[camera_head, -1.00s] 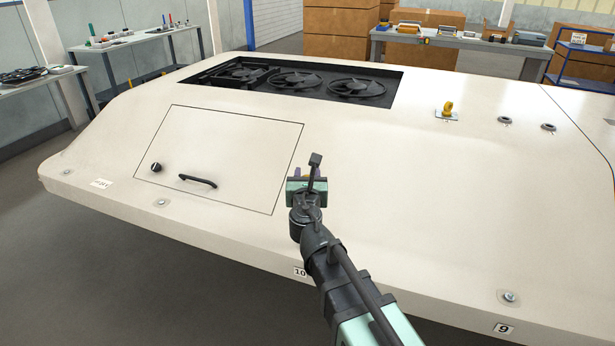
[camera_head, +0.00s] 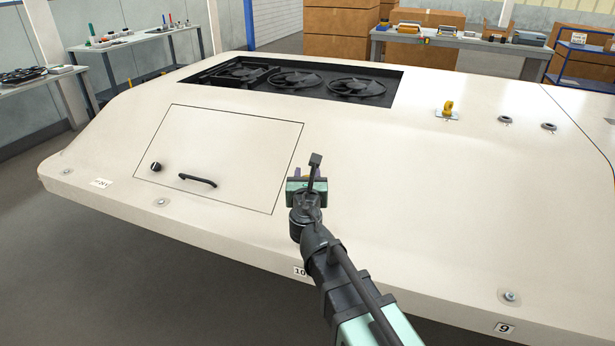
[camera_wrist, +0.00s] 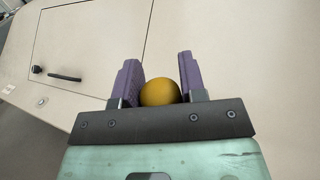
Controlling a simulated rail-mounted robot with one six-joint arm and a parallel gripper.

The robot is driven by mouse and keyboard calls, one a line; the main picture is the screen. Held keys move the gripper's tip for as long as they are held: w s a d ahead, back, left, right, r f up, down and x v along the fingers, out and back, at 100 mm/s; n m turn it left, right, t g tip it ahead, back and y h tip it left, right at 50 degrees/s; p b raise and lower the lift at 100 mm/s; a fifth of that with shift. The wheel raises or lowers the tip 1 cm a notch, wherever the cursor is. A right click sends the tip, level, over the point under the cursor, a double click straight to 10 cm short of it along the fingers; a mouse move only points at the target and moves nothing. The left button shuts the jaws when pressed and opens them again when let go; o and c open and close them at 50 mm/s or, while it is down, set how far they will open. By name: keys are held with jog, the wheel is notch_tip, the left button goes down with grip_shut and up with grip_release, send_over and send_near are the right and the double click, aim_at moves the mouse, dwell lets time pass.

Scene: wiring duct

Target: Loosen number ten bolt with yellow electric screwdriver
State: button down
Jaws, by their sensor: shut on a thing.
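My gripper (camera_wrist: 158,85) is shut on a yellow round-ended thing, the yellow electric screwdriver (camera_wrist: 160,93), between its two purple fingers in the wrist view. Only the rounded end of the screwdriver shows; its tip is hidden. In the head view my gripper (camera_head: 303,177) is over the white panel (camera_head: 420,190), mostly hidden by my own wrist. The number 10 label (camera_head: 300,271) is on the panel's front edge, partly covered by my arm. The number ten bolt is not visible; my arm covers the area near the label.
A hatch with a black handle (camera_head: 198,180) and knob is at left. Dark recessed fans (camera_head: 300,82) are at the back. A yellow eyelet (camera_head: 447,108) stands up at back right. The panel around my gripper is clear.

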jog(key=shift+f+b, duration=0.45)
jog(key=shift+f, duration=0.05)
jog(key=shift+r, duration=0.25)
dwell(1.8)
notch_tip(320, 180, up, 6)
jog(key=p, duration=0.6)
jog(key=shift+r+p, duration=0.1)
jog(key=shift+p, duration=0.25)
